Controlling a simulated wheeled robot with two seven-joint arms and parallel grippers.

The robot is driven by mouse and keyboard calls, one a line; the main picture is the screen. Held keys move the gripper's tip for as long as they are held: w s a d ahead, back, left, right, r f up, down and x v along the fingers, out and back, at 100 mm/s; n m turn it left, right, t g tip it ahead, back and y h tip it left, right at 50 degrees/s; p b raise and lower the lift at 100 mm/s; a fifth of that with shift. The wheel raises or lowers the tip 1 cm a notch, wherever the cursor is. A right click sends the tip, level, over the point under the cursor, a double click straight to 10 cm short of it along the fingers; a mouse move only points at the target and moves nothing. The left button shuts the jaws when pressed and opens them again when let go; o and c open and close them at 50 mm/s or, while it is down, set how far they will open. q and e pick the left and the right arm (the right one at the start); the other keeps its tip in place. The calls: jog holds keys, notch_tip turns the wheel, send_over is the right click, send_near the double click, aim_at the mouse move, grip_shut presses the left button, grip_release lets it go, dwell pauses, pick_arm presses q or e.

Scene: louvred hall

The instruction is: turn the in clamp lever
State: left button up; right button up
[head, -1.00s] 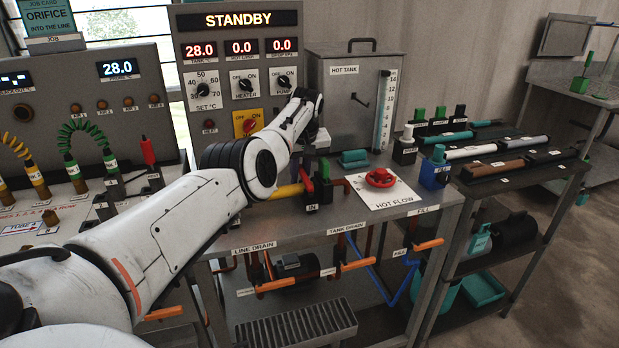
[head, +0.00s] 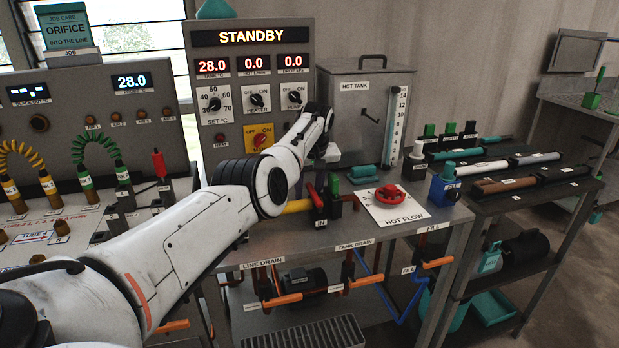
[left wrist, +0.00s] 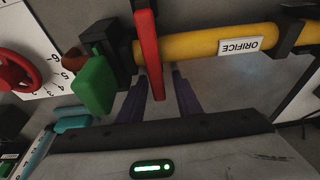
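The red lever (head: 316,196) stands on a black clamp (head: 321,213) above the IN label, at the right end of the yellow pipe (head: 298,206). A green handle (head: 335,184) is just right of it. My left gripper (head: 324,166) is above the lever in the head view, its fingers mostly hidden. In the left wrist view the red lever (left wrist: 148,50) extends between the two spread fingers of my left gripper (left wrist: 159,88), with a gap on each side. The yellow pipe (left wrist: 205,42) bears an ORIFICE label. My right gripper is not in view.
The hot tank (head: 357,110) stands behind the lever. A red HOT FLOW handwheel (head: 389,194) is to the right on a white plate. The control panel (head: 250,80) reads STANDBY. Coloured hoses (head: 97,150) are at left, and a shelf rack (head: 510,220) is at right.

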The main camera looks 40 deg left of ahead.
aim_at(310, 188)
pick_arm(q)
jog(key=shift+p+v, duration=0.7)
jog(key=shift+v, duration=0.4)
jog(key=v, duration=0.7)
jog(key=shift+r+b, duration=0.25)
jog(key=shift+b, duration=0.05)
